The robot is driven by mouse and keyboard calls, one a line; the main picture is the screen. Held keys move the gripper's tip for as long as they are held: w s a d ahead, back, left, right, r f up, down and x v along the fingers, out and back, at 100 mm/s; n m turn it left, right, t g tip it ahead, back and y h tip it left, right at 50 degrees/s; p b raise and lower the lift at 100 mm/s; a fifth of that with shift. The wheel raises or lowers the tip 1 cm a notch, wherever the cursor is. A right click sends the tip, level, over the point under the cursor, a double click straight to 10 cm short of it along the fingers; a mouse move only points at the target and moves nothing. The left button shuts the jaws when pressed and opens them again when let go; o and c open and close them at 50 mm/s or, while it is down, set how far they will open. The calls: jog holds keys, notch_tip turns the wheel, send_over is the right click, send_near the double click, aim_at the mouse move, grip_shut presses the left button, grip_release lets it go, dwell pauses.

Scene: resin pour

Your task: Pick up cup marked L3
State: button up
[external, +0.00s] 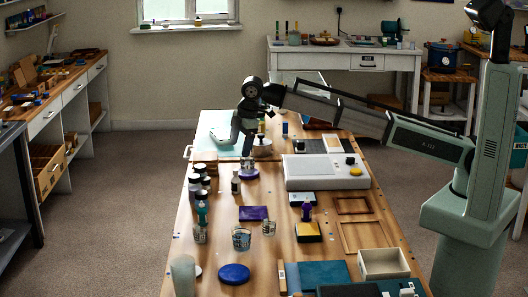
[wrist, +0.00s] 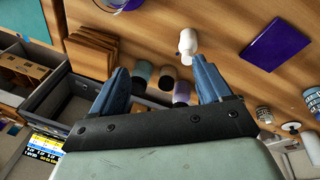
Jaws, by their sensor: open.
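Several small cups with printed marks stand on the wooden table in the external view: one at the left (external: 200,233), a larger one in the middle (external: 241,239) and one to its right (external: 268,228). The marks are too small to read, so I cannot tell which is L3. Two marked cups show at the right edge of the wrist view, one nearer the middle (wrist: 264,115) and one at the very edge (wrist: 312,97). My gripper (wrist: 160,72) is open and empty. In the external view my gripper (external: 246,152) is over the table's far part, beyond the cups.
Dark-capped jars (external: 199,178) line the left side. A white bottle (wrist: 188,42) and jars (wrist: 142,72) show between or near my fingertips. A purple pad (external: 253,213) lies near the cups. A white machine (external: 325,171) stands right; a blue disc (external: 234,274) lies in front.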

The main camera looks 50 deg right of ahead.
jog(key=s+a+n+g, duration=0.1)
jog(key=s+a, duration=0.4)
jog(key=s, duration=0.2)
jog(key=s+a+n, duration=0.1)
jog(key=s+a, duration=0.5)
jog(key=s, duration=0.2)
jog(key=n+g, duration=0.1)
send_over(269, 224)
jog(key=w+d, duration=0.2)
jog(key=shift+h, duration=0.4)
jog(key=f, duration=1.3)
jog(key=shift+s+a+f, duration=0.15)
jog(key=shift+s+a, duration=0.05)
jog(key=shift+s, duration=0.05)
jog(key=shift+c, duration=0.2)
jog(key=c, duration=1)
